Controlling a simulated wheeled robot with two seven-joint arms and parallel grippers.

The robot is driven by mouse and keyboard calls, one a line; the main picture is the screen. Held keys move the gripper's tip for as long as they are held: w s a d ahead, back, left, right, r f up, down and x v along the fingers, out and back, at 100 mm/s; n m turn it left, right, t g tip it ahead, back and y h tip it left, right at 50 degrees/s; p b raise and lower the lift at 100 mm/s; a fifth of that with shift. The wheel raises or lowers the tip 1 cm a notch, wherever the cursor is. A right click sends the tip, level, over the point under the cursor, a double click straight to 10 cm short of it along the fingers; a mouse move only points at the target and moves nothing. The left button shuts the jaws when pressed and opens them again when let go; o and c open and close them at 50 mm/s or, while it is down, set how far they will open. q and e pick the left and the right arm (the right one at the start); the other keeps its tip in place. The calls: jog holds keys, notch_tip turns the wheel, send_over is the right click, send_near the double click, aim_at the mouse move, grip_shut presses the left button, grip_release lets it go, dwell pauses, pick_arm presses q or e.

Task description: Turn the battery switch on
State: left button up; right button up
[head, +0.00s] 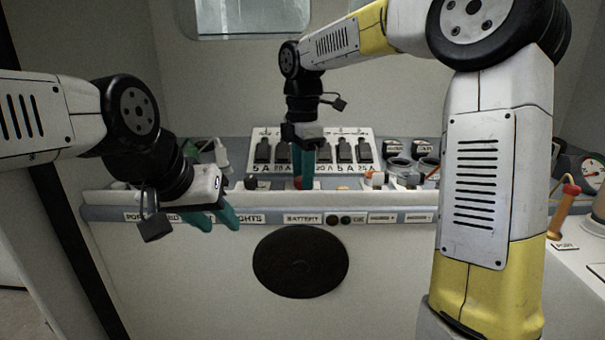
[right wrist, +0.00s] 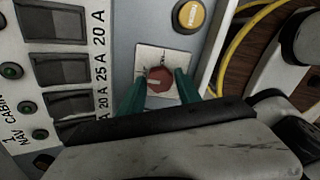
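The battery switch is a red knob (right wrist: 160,80) on a pale square plate, seen in the right wrist view. In the head view only a bit of its red (head: 298,183) shows below my fingers, above the BATTERY label (head: 302,219). My right gripper (head: 303,178) points down at the switch. In the right wrist view its green fingers (right wrist: 160,88) stand on either side of the knob, with a narrow gap seeming to show; contact is hard to judge. My left gripper (head: 215,219) is open and empty, in front of the console's left part.
A breaker panel (head: 262,134) with several black switches stands behind the knob. A yellow button (right wrist: 189,15) sits near the switch. A round black disc (head: 300,262) is on the front face.

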grip_shut()
jog(key=shift+m, duration=0.3)
jog(key=m, duration=0.3)
jog(key=shift+m, duration=0.4)
jog(key=m, duration=0.9)
jog(key=shift+r, duration=0.1)
jog(key=m, duration=0.4)
jog(key=shift+m, duration=0.4)
